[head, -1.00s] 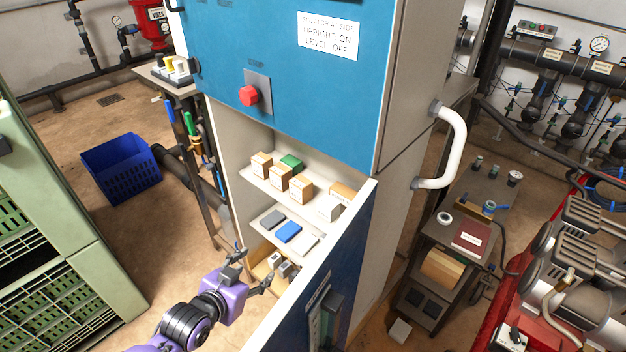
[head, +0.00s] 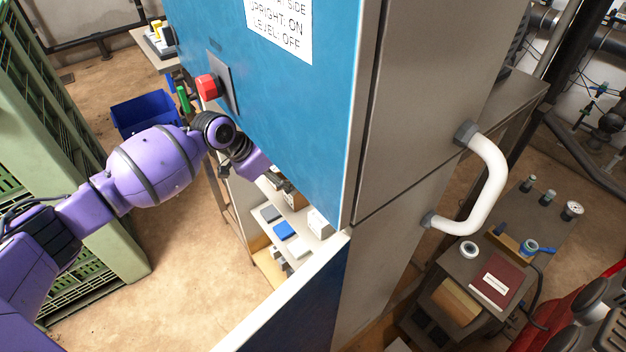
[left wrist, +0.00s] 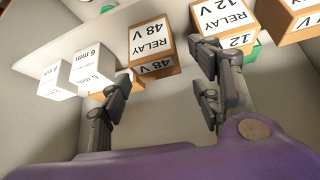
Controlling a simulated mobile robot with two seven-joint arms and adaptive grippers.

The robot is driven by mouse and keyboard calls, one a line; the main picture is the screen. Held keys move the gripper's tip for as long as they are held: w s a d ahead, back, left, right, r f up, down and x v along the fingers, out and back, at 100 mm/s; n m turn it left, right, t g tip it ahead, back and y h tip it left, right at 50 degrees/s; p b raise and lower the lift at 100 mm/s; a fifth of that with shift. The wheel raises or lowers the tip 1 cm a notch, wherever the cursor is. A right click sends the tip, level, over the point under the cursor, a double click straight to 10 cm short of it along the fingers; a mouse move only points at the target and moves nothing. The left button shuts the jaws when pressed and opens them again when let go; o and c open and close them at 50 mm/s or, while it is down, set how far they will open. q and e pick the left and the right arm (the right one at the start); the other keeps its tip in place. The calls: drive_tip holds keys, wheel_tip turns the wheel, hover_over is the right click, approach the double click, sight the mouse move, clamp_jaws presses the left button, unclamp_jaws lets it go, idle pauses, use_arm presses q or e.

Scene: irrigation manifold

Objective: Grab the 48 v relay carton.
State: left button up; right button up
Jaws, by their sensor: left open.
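The 48 V relay carton (left wrist: 152,42) is brown with a white label and stands on a pale shelf. In the left wrist view its lettering appears upside down. My left gripper (left wrist: 165,85) is open, its fingers pointing at this carton, which shows beyond and between the fingertips. I see no contact. The right-hand finger comes close to the 12 V relay carton (left wrist: 224,20) beside it. In the head view my left wrist (head: 250,162) reaches into the cabinet, and the gripper and most cartons are hidden behind the blue front. My right gripper is not in view.
White 6 mm boxes (left wrist: 92,66) stand left of the 48 V carton, and another brown carton (left wrist: 290,18) is at the far right. The blue cabinet front (head: 290,100) overhangs the shelf, and the open door (head: 300,305) stands below right.

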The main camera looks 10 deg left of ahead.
use_arm(q)
drive_tip(key=x, duration=0.4)
drive_tip(key=s+x, duration=0.1)
drive_tip(key=x, duration=0.1)
drive_tip(key=shift+a+f, duration=0.15)
drive_tip(key=shift+f, duration=0.25)
drive_tip(key=shift+w+f, duration=0.15)
drive_tip(key=shift+f, duration=0.15)
drive_tip(key=shift+d+f, duration=0.15)
drive_tip(key=shift+d, duration=0.05)
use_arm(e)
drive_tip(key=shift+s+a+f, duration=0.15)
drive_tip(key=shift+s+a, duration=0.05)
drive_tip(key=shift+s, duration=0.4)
use_arm(q)
drive_tip(key=c, duration=1)
